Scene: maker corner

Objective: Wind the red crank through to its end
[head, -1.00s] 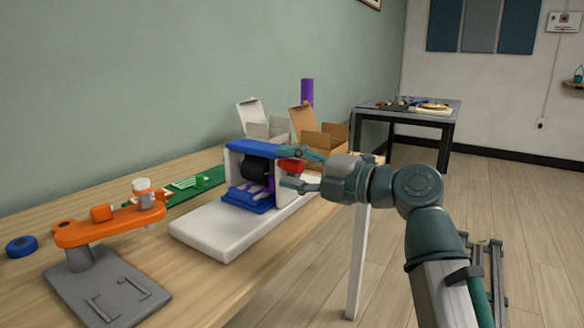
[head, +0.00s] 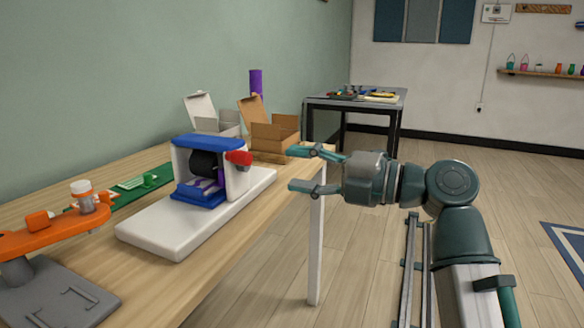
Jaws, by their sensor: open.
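The red crank (head: 239,158) sticks out from the right side of a blue and white device with a black roller (head: 204,163). The device stands on a white base (head: 150,236) on the wooden table. My gripper (head: 290,169) is open and empty, to the right of the crank and apart from it. Its two fingers point left toward the device, with a clear gap between them and the crank. The crank is fully uncovered by my gripper.
An orange tool on a grey plate (head: 62,300) stands at the front left. An open cardboard box (head: 275,138) and a white box (head: 215,121) stand farther back. Open floor lies right of the table edge.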

